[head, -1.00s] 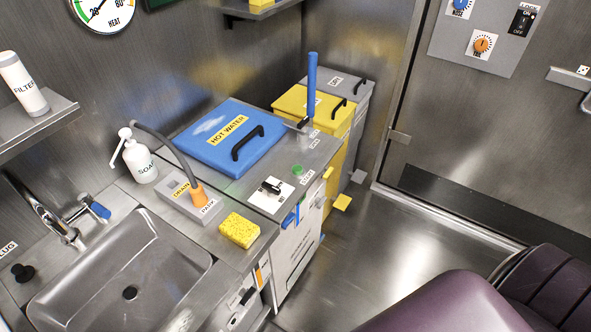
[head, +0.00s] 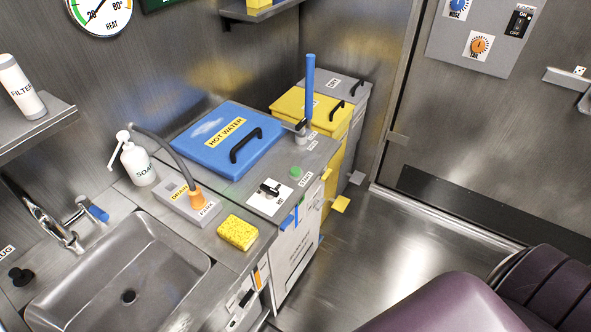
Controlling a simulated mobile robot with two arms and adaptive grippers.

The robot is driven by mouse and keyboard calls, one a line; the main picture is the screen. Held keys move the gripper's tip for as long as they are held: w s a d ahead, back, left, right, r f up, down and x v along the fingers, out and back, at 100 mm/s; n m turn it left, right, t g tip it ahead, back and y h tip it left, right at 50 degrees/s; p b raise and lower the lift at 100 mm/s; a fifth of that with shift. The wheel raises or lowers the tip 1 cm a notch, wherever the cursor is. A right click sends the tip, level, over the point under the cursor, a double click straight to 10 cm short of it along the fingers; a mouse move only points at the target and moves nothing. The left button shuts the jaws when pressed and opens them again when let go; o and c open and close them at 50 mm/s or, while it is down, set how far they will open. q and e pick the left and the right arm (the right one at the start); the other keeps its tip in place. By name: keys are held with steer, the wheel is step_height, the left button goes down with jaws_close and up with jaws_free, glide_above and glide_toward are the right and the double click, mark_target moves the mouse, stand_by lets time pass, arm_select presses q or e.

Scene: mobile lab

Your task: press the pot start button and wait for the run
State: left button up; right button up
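The pot start button is likely the small green button (head: 296,171) on the steel counter, with a small label beside it. It sits to the right of the blue hot water lid (head: 228,138), which is closed and has a black handle. A white plate with a black switch (head: 269,190) lies just in front of the button. A blue upright lever (head: 310,88) stands behind it. Neither of my grippers shows in the head view. Nothing touches the button.
A sink (head: 120,272) is at the lower left, with a soap bottle (head: 137,163) and yellow sponge (head: 237,233) near it. Yellow (head: 318,104) and grey bins stand behind the counter. A purple seat (head: 440,303) is at the lower right. Open floor (head: 400,245) lies between.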

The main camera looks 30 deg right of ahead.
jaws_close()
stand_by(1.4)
